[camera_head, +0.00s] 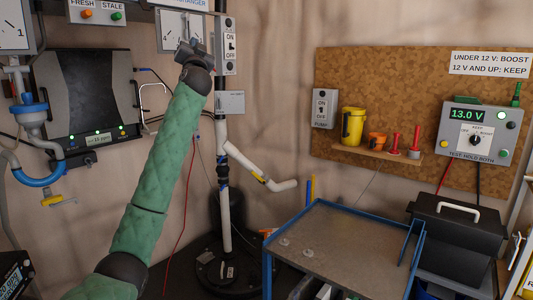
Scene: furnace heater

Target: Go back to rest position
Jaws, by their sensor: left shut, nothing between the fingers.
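My left gripper (188,46) is at the upper middle, at the end of my raised green-sleeved left arm. It is shut and holds nothing. It shows in front of the lower part of a white gauge (173,25). An ON/OFF switch panel (229,46) is just to its right. I cannot tell whether the gripper touches either. My right gripper is not in view.
A dark wall heater unit (85,85) and blue-jointed pipes are at left. A vertical white pipe (223,200) stands behind my arm. A blue-edged cart (345,245) and a black case (455,235) stand at lower right, below a cork board (385,75) with a 13.0 V meter (475,130).

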